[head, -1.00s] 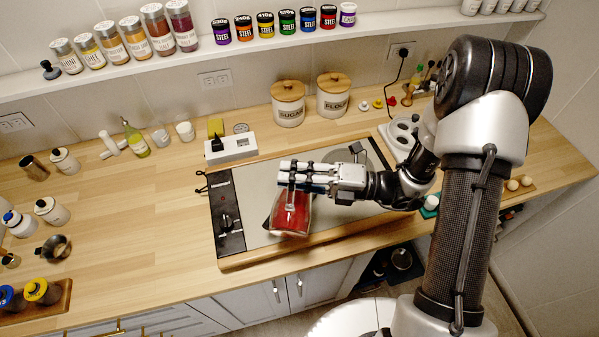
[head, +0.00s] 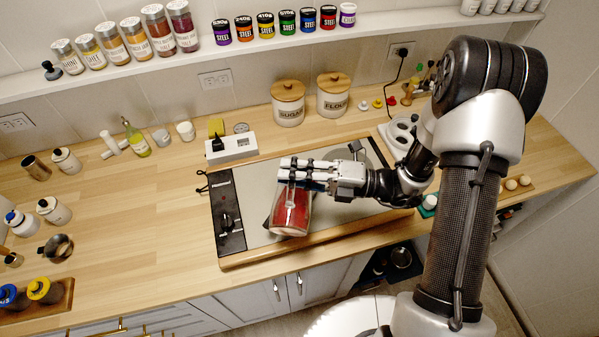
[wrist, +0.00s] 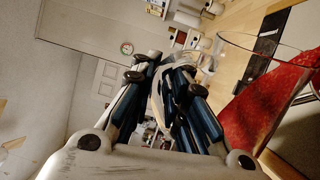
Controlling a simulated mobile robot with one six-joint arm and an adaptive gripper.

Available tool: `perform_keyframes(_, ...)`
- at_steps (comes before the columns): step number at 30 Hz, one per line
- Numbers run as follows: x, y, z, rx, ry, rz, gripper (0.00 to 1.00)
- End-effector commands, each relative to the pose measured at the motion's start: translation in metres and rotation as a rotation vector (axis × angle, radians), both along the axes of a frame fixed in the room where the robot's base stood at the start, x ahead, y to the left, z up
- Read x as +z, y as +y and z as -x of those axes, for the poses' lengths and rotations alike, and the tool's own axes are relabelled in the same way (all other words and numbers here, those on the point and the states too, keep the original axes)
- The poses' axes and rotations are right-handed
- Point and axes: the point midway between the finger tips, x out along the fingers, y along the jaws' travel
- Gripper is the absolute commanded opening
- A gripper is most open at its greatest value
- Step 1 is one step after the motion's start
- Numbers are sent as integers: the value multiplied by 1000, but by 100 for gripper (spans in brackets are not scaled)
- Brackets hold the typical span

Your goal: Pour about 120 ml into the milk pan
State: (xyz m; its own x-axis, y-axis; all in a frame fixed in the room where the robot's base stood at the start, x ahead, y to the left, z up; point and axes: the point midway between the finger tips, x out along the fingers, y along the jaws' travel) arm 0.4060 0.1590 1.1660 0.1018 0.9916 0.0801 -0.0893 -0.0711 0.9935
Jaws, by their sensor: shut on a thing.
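A clear glass jug (head: 291,213) with red contents hangs from my gripper (head: 290,173) above the front left of the cooktop. My gripper is shut on its handle side; the fingers cover the top of the jug in the head view. In the wrist view the jug's clear rim (wrist: 262,48) and red contents (wrist: 268,112) show at the right, beside the gripper fingers (wrist: 165,95). The jug looks tilted, and I see no stream leaving it. I cannot make out the milk pan for certain; my gripper and arm hide part of the cooktop.
The cooktop (head: 255,190) has a control strip on its left and a wooden front edge. A white socket box (head: 232,147) and sugar (head: 289,104) and flour (head: 333,96) canisters stand behind it. A small metal vessel (head: 58,247) is at far left.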

Motion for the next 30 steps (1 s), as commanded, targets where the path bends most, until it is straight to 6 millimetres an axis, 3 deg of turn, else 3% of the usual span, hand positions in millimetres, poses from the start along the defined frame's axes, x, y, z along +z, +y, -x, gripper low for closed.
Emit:
perform_keyframes(8, -16, 3, 27, 4, -124, 15, 0)
perform_keyframes(13, 10, 5, 43, 7, -284, 36, 0)
perform_keyframes(23, 3, 7, 54, 11, -424, 53, 0)
perform_keyframes(30, 12, 7, 59, 13, -506, 62, 0)
